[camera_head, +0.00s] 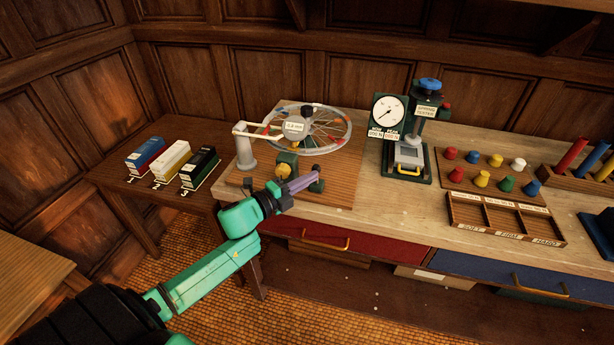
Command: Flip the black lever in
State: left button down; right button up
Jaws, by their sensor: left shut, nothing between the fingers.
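My left arm comes in from the lower left, and its gripper (314,179) is shut and empty at the front edge of the wheel stand's wooden board. A spoked wheel (336,135) with coloured marks lies flat on the stand, with a small white dial (294,127) beside it. A dark knob-like part (317,187) is right by my fingertips; I cannot tell whether they touch it. I cannot clearly make out which dark part is the black lever; my gripper partly hides the front of the stand. My right gripper is out of view.
A spring tester (418,130) with a round gauge (388,113) stands right of the wheel. Farther right are coloured pegs (482,178) and a sorting tray (506,220). Three numbered boxes (172,160) sit on the left table. Bare bench top (385,212) lies right of my gripper.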

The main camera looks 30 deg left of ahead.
pick_arm(q)
jog(key=shift+n+g, duration=0.3)
jog(key=shift+g, duration=0.3)
jog(key=w+p, duration=0.1)
jog(key=w+r+p, duration=0.1)
jog(key=w+a+r+p, duration=0.1)
jog(key=w, duration=0.1)
jog(key=shift+r, duration=0.1)
jog(key=shift+w+r+p, duration=0.1)
jog(key=shift+w+p, duration=0.1)
jog(key=shift+p, duration=0.15)
jog(key=shift+w+a+n+g+p, duration=0.1)
jog(key=shift+w+n+g+p, duration=0.2)
jog(key=shift+g+p, duration=0.1)
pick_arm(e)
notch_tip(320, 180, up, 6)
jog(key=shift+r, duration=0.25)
pick_arm(q)
jog(key=shift+y, duration=0.3)
